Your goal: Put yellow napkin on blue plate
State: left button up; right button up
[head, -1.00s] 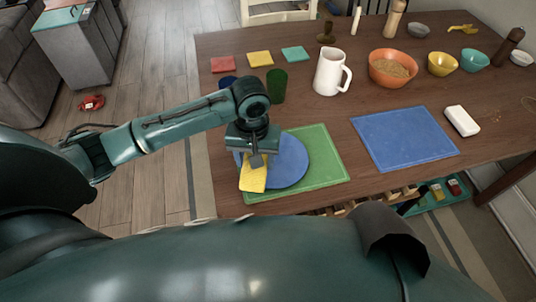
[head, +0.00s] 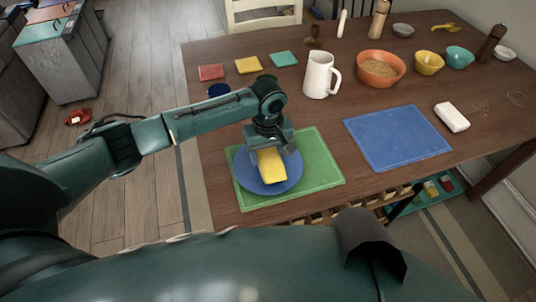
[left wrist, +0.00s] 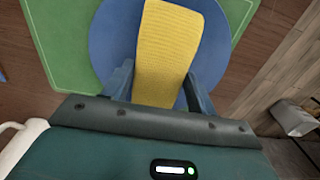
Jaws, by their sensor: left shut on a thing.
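The yellow napkin (head: 271,166) is over the blue plate (head: 293,180) in the head view. The plate lies on the green placemat (head: 322,165) near the table's front left. My left gripper (head: 270,150) is shut on the napkin, above the plate. In the left wrist view the napkin (left wrist: 165,50) sticks out between the two fingers (left wrist: 158,85), with the blue plate (left wrist: 108,38) behind it. I cannot tell whether the napkin touches the plate. My right gripper is not in view.
A white pitcher (head: 318,75) stands behind the placemat. A blue placemat (head: 398,138) and a white block (head: 452,117) lie to the right. An orange bowl (head: 380,70) and smaller bowls stand farther back. Red, yellow and teal squares lie at the back left.

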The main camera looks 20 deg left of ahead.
aim_at(268, 154)
pick_arm(q)
jog(key=shift+f, duration=0.4)
jog(key=shift+f, duration=0.15)
jog(key=o, duration=1)
notch_tip(268, 154, up, 12)
jog(key=shift+r+p, duration=0.2)
jog(key=shift+p, duration=0.15)
